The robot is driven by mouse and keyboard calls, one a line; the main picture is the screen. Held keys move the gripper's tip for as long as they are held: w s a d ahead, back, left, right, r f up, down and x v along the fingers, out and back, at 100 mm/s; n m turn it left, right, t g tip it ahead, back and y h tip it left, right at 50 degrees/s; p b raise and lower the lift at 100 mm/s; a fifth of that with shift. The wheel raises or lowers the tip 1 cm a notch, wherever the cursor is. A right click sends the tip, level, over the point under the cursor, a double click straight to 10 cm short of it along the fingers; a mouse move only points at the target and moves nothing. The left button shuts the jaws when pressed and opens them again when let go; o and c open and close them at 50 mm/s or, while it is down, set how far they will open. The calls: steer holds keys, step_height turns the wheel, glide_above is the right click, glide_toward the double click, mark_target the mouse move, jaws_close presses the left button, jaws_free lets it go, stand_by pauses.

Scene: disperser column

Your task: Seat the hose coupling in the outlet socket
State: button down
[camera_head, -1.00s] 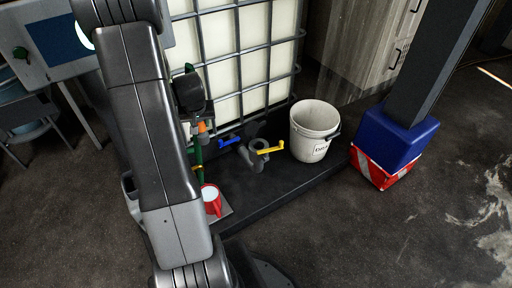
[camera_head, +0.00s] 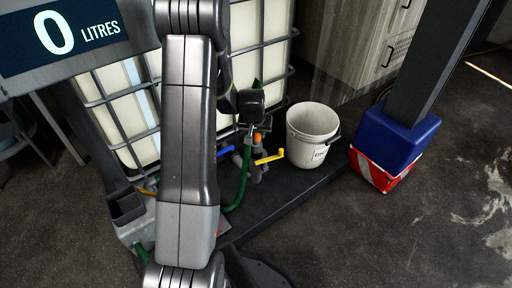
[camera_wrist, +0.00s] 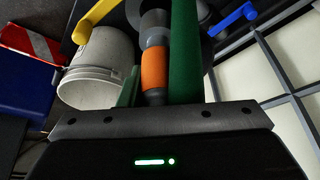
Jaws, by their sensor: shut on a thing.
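The hose coupling (camera_wrist: 155,68) has an orange band and a grey front end. It also shows as a small orange spot in the head view (camera_head: 257,136). My gripper (camera_wrist: 153,98) is shut on the coupling; its fingers are mostly hidden. The green hose (camera_wrist: 185,55) runs beside the coupling; in the head view, it curves down to the floor (camera_head: 241,185). The coupling's grey end points toward dark grey outlet pipework (camera_wrist: 138,10) at the top of the wrist view. I cannot tell whether it touches the socket, whose mouth is hidden.
A yellow valve handle (camera_head: 270,157) and a blue handle (camera_head: 224,152) flank the outlet. A white bucket (camera_head: 312,145) stands to the right. The caged white tank (camera_head: 262,45) is behind. A blue and red post base (camera_head: 395,140) stands farther right.

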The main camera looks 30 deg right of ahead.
mark_target(257, 143)
steer(key=shift+f+b, duration=0.7)
steer(key=shift+f, duration=1.8)
steer(key=shift+f, duration=0.25)
steer(key=c, duration=1.1)
jaws_free()
steer(key=shift+o, duration=0.2)
steer(key=shift+r, duration=0.1)
steer(key=p+v, duration=0.3)
steer(key=v, duration=0.9)
steer(key=shift+p, duration=0.3)
